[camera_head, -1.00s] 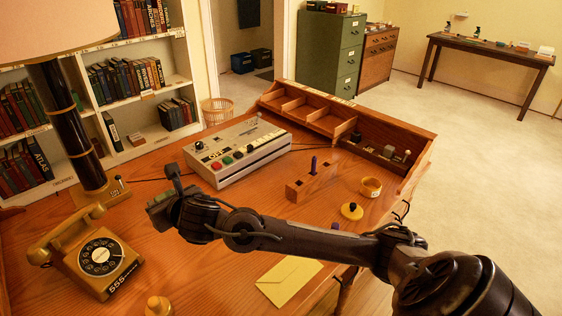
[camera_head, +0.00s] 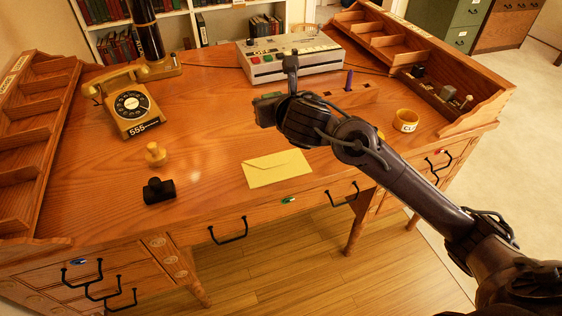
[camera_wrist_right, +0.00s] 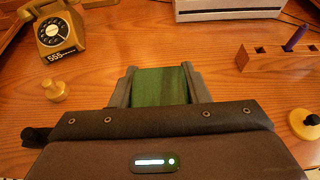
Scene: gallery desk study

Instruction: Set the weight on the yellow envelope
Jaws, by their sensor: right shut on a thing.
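The yellow envelope (camera_head: 277,168) lies flat near the front edge of the desk, with nothing on it. My right gripper (camera_head: 268,108) is above the desk, behind the envelope in the head view. It is shut on a green block (camera_wrist_right: 160,87), which shows between its fingers in the wrist view. I cannot tell for certain that this block is the weight. My left gripper is not in view.
A brass knobbed piece (camera_head: 155,154) and a black stamp-like piece (camera_head: 158,191) stand left of the envelope.

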